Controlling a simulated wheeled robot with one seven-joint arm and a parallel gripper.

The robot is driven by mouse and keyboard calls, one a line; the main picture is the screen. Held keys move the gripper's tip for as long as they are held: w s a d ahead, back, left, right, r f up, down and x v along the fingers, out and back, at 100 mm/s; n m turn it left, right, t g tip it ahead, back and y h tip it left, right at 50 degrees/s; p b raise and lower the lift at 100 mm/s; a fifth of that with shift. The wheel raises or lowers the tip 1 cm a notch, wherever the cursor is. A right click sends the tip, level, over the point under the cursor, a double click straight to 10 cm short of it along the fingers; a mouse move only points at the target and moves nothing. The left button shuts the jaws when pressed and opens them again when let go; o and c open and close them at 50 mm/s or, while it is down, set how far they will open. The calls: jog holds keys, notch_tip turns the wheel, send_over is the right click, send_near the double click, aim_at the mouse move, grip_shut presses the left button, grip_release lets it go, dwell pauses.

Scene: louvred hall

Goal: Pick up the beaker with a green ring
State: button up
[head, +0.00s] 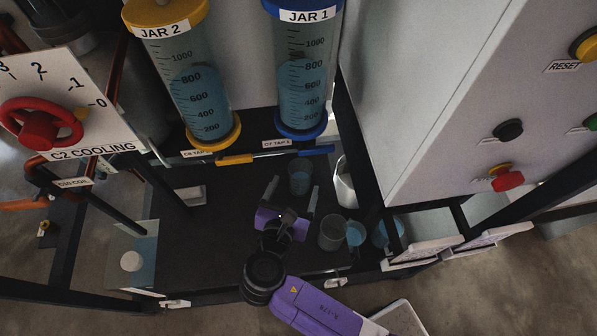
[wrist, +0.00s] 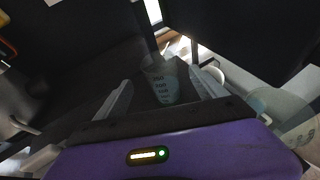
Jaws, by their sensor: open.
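My gripper (head: 293,188) is open, its two fingers pointing away over the dark bench top. More clear beakers stand right of my gripper: a greyish one (head: 333,233), a small one with blue liquid (head: 356,235) and another bluish one (head: 381,236). I cannot make out a green ring on any of them.
A pale metallic vessel (head: 345,188) stands right of the far beaker. Behind are JAR 2 (head: 195,85) and JAR 1 (head: 303,75), with tap handles below. A grey control panel (head: 450,90) overhangs the right side. The bench's left part is mostly clear.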

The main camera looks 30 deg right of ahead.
aim_at(303, 166)
jog(key=shift+d, duration=0.15)
jog(key=shift+w+d+f+n, duration=0.15)
jog(key=shift+d+f+n, duration=0.05)
jog(key=shift+n, duration=0.1)
jog(key=shift+a+f+b+x, duration=0.1)
jog(key=shift+f+b+x, duration=0.05)
jog(key=shift+x, duration=1.6)
jog(key=shift+a+f+b+x, duration=0.1)
jog(key=shift+f+b+x, duration=0.05)
jog(key=shift+x, duration=1.65)
jog(key=c, duration=1.7)
jog(key=shift+w+a+r, duration=0.1)
jog(key=shift+a+r, duration=0.2)
jog(key=shift+r, duration=0.15)
jog(key=shift+c, duration=0.2)
notch_tip(303, 166, up, 7)
jog(key=p, duration=0.1)
jog(key=w+a+b, duration=0.1)
jog(key=w+a, duration=0.2)
jog(key=a, duration=0.6)
jog(key=w+a+b, duration=0.1)
jog(key=w+a, duration=0.2)
jog(key=a, duration=0.6)
jog(key=shift+a+f+b, duration=0.35)
jog(key=shift+f, duration=0.1)
